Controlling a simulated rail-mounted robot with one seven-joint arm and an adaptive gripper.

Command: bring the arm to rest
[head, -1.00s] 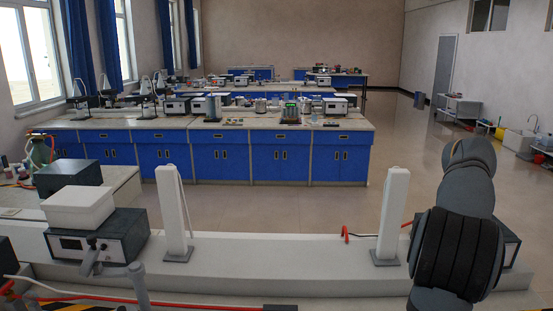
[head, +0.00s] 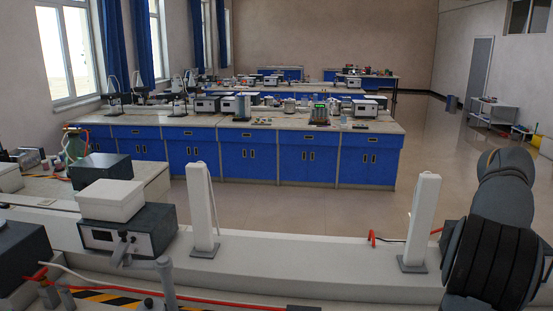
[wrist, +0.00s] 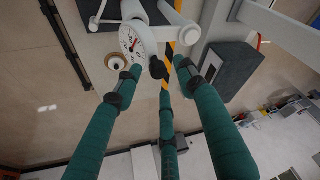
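My gripper (wrist: 158,70) shows in the wrist view as long green fingers with dark joints. The fingers reach up from the bottom edge and their tips stand apart, with nothing held between them. A round white dial gauge (wrist: 131,40) with a white pipe lies beyond the left fingertip; I cannot tell how far apart they are. In the head view, a grey and black part of my arm stands at the right edge. My gripper is outside that view.
In the head view, a long pale ledge (head: 330,268) with white posts (head: 203,205) crosses the front. A white box (head: 112,199) tops a dark instrument at left. Blue benches (head: 247,161) with equipment stand beyond open floor. The wrist view shows a dark box (wrist: 222,68) at right.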

